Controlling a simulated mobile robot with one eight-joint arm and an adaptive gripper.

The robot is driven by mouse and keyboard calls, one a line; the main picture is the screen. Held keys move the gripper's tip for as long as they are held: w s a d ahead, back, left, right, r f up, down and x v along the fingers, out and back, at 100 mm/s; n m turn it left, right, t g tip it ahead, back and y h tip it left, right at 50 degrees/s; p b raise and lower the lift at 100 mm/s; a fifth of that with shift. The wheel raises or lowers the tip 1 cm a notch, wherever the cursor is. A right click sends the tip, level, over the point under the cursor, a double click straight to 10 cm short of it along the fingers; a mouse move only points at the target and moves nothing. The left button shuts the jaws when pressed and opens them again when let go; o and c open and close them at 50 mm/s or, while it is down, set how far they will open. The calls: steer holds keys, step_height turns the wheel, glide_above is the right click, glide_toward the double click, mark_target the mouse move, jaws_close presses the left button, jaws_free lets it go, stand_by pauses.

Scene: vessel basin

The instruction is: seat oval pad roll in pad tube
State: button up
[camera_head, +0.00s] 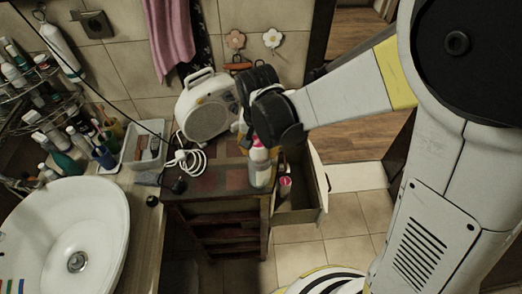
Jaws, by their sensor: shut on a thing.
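My gripper (256,136) points down over the top of the small wooden cabinet, mostly hidden behind my black wrist joints. It is shut on what seems to be the oval pad roll (258,153), a small whitish piece with pink at its top. Directly below, a pale, translucent upright shape, apparently the pad tube (260,177), stands near the cabinet top's right edge. The roll and tube overlap in this view; I cannot tell whether the roll is inside the tube or just above it. The fingertips are not clearly visible.
The cabinet (205,184) has an open drawer (302,214) at right with a pink-and-white container (285,187) inside. A white heater (207,112) with a coiled cable stands behind left. A basin (65,240), a tray (143,150) and bottles lie further left.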

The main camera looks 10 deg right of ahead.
steer(key=shift+s, duration=0.1)
steer(key=o, duration=1.3)
steer(key=r+p, duration=0.1)
steer(key=r, duration=0.7)
steer(key=s+r+p, duration=0.1)
steer(key=r, duration=0.2)
steer(key=shift+s+a+r+p, duration=0.1)
steer(key=shift+a+r+p, duration=0.1)
steer(key=shift+r+p, duration=0.2)
steer(key=s+d+r+n+t, duration=0.1)
steer(key=s+d+t, duration=0.1)
steer(key=s+d, duration=0.1)
steer(key=s+d+r+n+t, duration=0.1)
steer(key=s+d+r+t, duration=0.1)
steer(key=d, duration=0.4)
steer(key=s+d+r+n+t, duration=0.1)
steer(key=s+d+r, duration=0.1)
steer(key=s+d, duration=0.2)
steer(key=shift+s+d+r+t, duration=0.15)
steer(key=shift+s+d+t, duration=0.15)
steer(key=shift+s+t, duration=0.15)
